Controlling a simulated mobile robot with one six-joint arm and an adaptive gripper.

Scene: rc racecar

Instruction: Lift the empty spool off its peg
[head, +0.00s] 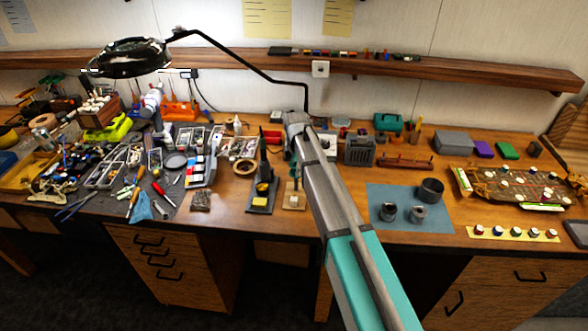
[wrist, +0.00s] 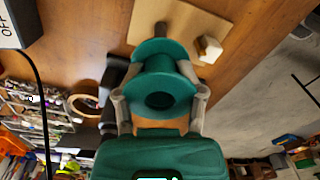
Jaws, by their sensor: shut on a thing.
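A teal spool (wrist: 165,52) fills the middle of the wrist view, with a dark round hole in its near flange. My gripper (wrist: 160,92) is shut on it, one finger at each side. A short dark peg (wrist: 161,29) shows beyond the far flange, above a light wooden base (wrist: 188,22). I cannot tell whether the peg still reaches into the spool. In the head view the wooden base (head: 293,201) stands near the table's front edge.
A dark stand with a yellow part (head: 262,190) is just left of the base. A roll of tape (head: 244,167) and many tools lie further left. A blue mat (head: 400,222) with metal cups lies right. A lamp arm (head: 250,66) spans above the table.

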